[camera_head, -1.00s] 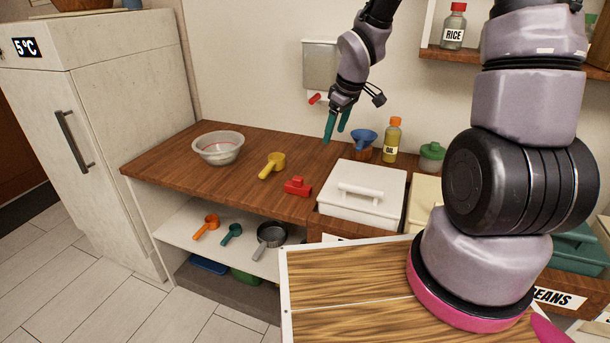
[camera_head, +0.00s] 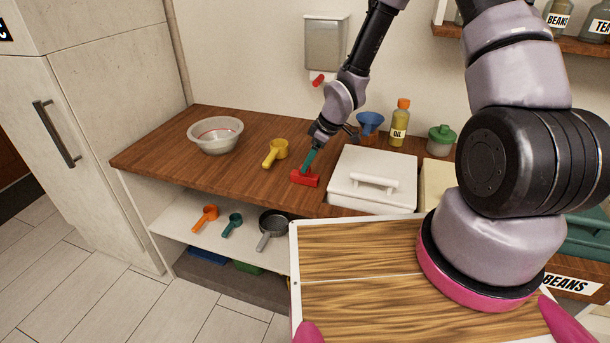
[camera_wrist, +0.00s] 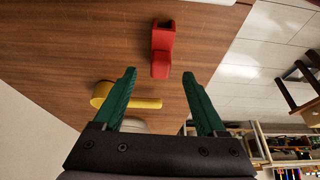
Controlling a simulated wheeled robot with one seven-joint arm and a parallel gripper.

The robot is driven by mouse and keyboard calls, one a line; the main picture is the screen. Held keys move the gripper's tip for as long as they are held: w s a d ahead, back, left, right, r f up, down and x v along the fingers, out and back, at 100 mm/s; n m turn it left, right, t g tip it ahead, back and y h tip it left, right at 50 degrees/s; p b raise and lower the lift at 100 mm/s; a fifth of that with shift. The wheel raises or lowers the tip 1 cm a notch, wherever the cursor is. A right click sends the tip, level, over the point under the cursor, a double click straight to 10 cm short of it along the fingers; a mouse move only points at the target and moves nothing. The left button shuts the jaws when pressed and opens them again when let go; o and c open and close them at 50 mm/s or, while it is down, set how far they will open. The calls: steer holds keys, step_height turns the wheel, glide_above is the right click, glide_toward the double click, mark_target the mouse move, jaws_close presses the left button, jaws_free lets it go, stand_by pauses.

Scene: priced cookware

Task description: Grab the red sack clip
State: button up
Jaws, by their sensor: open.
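The red sack clip (camera_head: 305,179) lies on the wooden counter near its front edge, between the yellow scoop and the white lidded box. My gripper (camera_head: 309,163) is just above and behind it in the head view, and its green fingers hide part of the clip. In the wrist view, the two fingers of my gripper (camera_wrist: 159,75) are spread apart with nothing between them. The clip (camera_wrist: 162,50) shows just beyond the fingertips, roughly centred between them. I cannot tell whether a finger touches it.
The yellow scoop (camera_head: 275,153) lies left of the clip, with a pale bowl (camera_head: 215,136) farther left. The white lidded box (camera_head: 373,180) stands close on the right. A blue funnel (camera_head: 369,124) and oil bottle (camera_head: 400,123) stand behind. The counter between bowl and scoop is clear.

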mark_target(305, 175)
steer(key=x, duration=0.4)
steer(key=shift+a+f, duration=0.1)
steer(key=shift+f, duration=0.15)
jaws_close()
